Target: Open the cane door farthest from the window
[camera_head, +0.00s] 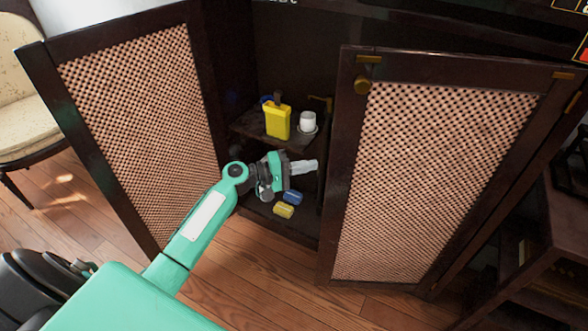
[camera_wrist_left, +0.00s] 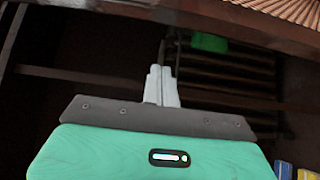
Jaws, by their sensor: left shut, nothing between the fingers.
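The left cane door (camera_head: 145,125) stands swung wide open, with its woven panel in a dark frame. My left gripper (camera_head: 306,166) is shut and empty, in the dark opening between the two doors, left of the right door's edge. Its closed pale fingers also show in the left wrist view (camera_wrist_left: 161,86), pointing into the dark cabinet. No window shows. My right gripper is not in view.
A shelf (camera_head: 250,125) holds a yellow container (camera_head: 277,121) and a white cup (camera_head: 308,122). Below are a blue block (camera_head: 292,197) and a yellow block (camera_head: 284,211). A cream chair (camera_head: 25,110) stands at left. Wooden floor (camera_head: 250,265) lies clear in front.

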